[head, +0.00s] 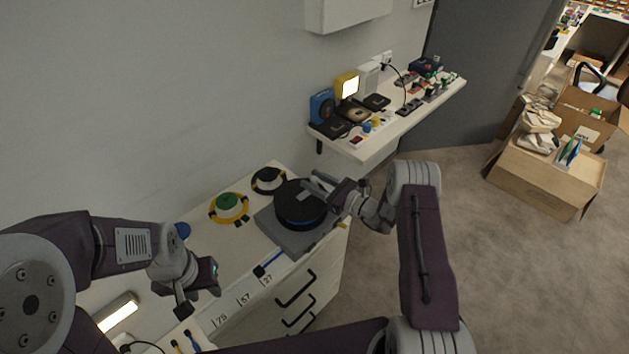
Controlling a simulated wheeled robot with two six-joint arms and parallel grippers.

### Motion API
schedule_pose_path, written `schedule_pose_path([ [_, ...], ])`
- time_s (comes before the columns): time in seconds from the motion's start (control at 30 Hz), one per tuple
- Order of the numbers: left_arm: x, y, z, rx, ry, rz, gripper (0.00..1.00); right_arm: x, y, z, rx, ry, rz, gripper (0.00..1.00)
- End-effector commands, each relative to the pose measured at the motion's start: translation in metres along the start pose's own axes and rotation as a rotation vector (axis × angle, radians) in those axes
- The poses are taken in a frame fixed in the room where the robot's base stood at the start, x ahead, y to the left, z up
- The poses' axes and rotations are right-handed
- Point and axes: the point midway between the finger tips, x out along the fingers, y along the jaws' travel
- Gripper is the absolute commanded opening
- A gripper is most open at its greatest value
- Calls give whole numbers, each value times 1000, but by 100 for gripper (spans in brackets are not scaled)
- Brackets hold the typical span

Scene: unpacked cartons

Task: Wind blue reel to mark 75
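The blue reel (297,212) is a dark drum with a blue band on a grey base plate (277,236), at the right end of the white bench. A short blue cable (272,262) runs from it to a dark end piece (259,271) near the 27 mark (267,280). The 57 mark (243,299) and one that looks like 75 (220,320) lie further left along the front edge. My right gripper (322,187) is at the reel's upper right side; its fingertips' grip is unclear. My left gripper (199,290) is open and empty above the bench.
A lit lamp (118,312) is at lower left. A shelf (385,137) with small devices is at the wall. Cartons (546,178) stand on the floor at right.

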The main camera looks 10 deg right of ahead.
Motion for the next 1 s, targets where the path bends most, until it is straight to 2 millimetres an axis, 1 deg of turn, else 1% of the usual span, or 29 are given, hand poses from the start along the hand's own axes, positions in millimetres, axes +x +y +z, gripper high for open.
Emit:
schedule_pose_path([
  [0.03,0,0,0,0,0,0,36,0,0,0,0,0,0,28],
  [0.07,0,0,0,0,0,0,36,0,0,0,0,0,0,19],
  [0.1,0,0,0,0,0,0,36,0,0,0,0,0,0,8],
  [0.13,0,0,0,0,0,0,36,0,0,0,0,0,0,0],
  [1.0,0,0,0,0,0,0,36,0,0,0,0,0,0,0],
])
